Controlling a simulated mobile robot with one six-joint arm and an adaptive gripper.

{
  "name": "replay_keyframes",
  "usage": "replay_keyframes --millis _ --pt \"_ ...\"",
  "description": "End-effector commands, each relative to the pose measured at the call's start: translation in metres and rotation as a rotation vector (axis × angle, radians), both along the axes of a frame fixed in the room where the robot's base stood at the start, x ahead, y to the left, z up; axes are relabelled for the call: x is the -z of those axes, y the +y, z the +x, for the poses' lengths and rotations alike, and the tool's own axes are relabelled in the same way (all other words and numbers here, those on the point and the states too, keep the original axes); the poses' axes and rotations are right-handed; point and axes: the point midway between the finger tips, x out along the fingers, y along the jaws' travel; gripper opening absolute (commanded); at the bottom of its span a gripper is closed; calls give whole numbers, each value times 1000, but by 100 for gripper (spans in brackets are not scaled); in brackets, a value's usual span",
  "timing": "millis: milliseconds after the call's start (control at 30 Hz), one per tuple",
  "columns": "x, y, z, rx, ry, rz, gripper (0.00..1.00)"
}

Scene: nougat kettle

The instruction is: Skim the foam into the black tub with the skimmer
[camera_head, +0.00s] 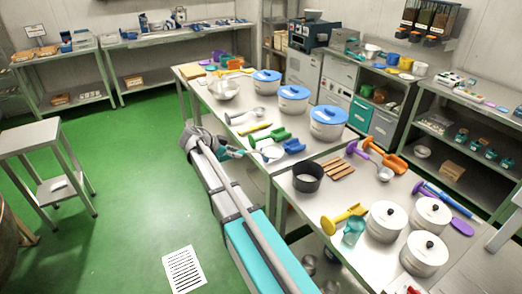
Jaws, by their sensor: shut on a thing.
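A black tub (307,184) stands open on the near steel table, left of a wooden slatted rest. My gripper (239,153) is over the left edge of the middle table, partly hidden by my arm. It is shut on a thin handle, which seems to belong to a pale round-headed tool (272,154), likely the skimmer. The head is small, and I cannot tell whether it touches the table. No foam can be made out. A brown curved vessel (8,240), perhaps the kettle, is cut off at the left edge.
Near the tool are a green scoop (275,138) and a blue scoop (294,146). Blue-lidded pots (328,124) stand behind. White lidded pots (386,222) and a yellow scoop (344,218) crowd the near table. A small steel stand (30,138) is at left. The green floor (120,190) between is open.

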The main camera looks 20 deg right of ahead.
Motion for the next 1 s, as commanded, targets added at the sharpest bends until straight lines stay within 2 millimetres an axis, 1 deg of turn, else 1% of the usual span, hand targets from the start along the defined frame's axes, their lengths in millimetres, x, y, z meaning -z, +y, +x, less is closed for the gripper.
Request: replay_keyframes --millis 33,100,200,300,400,567,1000 --pt "2 -18 2 44 1 0 0" --pt "2 -39 1 98 0 0 0" --pt "4 -65 -2 165 0 0 0" --pt "4 -84 -5 218 0 0 0" --pt "5 -97 -7 249 0 0 0" --pt "5 -104 -9 271 0 -1 0" --pt "6 -104 -9 271 -1 7 0"
